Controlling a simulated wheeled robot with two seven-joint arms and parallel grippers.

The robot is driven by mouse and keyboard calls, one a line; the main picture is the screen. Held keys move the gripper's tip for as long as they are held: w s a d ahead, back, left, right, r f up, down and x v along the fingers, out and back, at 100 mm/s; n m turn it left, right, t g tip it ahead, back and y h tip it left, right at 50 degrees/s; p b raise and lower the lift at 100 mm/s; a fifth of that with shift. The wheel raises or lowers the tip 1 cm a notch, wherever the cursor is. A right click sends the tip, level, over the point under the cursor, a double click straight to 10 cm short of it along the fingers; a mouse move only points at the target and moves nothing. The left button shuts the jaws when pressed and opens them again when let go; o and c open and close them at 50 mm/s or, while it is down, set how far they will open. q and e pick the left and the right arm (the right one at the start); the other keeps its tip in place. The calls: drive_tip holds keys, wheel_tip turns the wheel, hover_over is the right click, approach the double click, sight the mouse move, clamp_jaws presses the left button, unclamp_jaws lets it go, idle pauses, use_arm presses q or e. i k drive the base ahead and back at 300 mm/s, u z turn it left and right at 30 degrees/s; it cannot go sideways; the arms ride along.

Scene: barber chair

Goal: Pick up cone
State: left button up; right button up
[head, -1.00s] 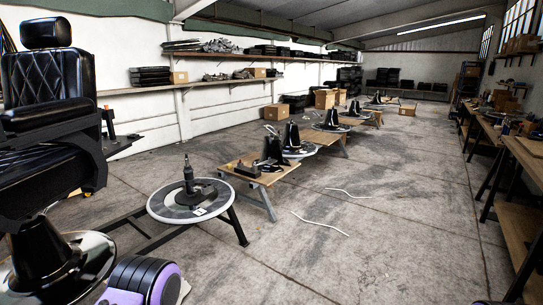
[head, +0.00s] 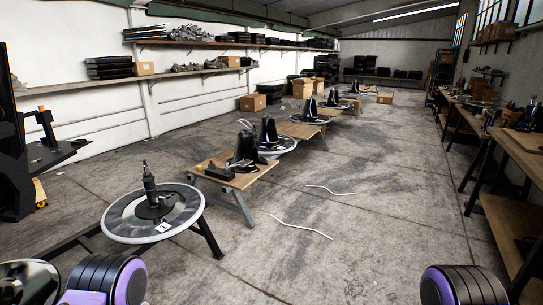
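Several black cones stand in a row running away from me. The nearest clear one, a black cone (head: 245,148), stands on a low wooden table (head: 222,176). Just behind it, another black cone (head: 268,132) stands on a round base with a light rim. More cones (head: 310,110) stand farther back along the row. Which cone the task means, I cannot tell. Parts of my two arms, black and purple, show at the bottom left and bottom right. Neither gripper is in view, and no cone is being held in what I see.
A round disc (head: 118,222) on a metal frame, with a dark upright post, stands close at left. A shiny base (head: 28,284) is cut off at bottom left. Workbenches (head: 520,150) line the right. White strips (head: 300,228) lie on the otherwise clear floor aisle.

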sight(245, 148)
drive_tip(key=u, duration=0.05)
drive_tip(key=i, duration=4.5)
drive_tip(key=z, duration=0.2)
